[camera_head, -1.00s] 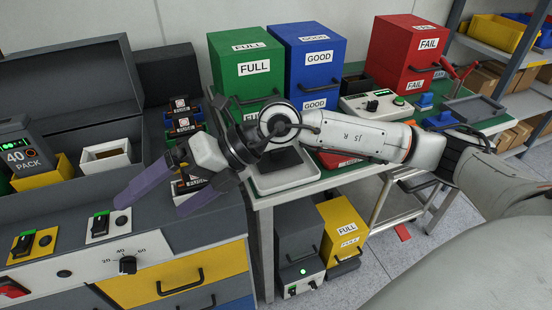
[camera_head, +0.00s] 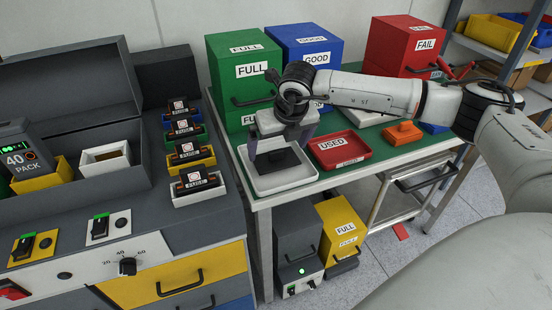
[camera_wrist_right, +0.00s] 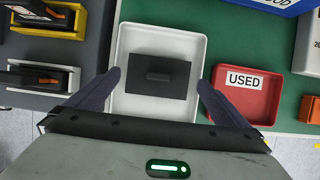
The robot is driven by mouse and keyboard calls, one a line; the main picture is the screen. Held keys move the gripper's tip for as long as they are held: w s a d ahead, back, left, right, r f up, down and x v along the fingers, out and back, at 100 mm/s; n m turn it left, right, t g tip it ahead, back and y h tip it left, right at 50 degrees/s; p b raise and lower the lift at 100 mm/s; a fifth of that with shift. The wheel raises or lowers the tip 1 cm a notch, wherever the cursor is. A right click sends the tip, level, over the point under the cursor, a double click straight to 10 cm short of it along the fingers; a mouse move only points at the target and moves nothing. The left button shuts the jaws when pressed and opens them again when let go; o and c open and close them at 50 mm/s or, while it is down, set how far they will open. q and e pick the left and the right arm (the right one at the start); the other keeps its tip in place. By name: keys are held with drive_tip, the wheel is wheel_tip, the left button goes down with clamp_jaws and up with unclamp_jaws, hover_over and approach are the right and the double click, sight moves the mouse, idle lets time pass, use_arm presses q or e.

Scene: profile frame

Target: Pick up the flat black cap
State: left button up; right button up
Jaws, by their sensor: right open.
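The flat black cap (camera_wrist_right: 158,77) is a dark rectangle with a small raised grip in its middle. It lies in a white tray (camera_wrist_right: 160,33) on the green table. In the head view the cap (camera_head: 277,160) is partly covered by my right gripper (camera_head: 278,148), and the tray (camera_head: 284,186) shows around it. The right gripper is open and empty, pointing down over the tray. In the wrist view its fingers (camera_wrist_right: 158,82) stand on the left and right of the cap, apart from it. My left gripper is not in view.
A red tray marked USED (camera_head: 338,150) stands close on the right of the white tray. An orange block (camera_head: 403,133) is further right. Green (camera_head: 238,62) and blue (camera_head: 318,45) boxes stand behind. Several fuse holders (camera_head: 198,182) line the grey bench at left.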

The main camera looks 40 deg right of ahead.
sight(276, 151)
drive_tip(key=shift+x, duration=1.85)
drive_tip(key=shift+a+r, duration=0.1)
drive_tip(key=c, duration=0.8)
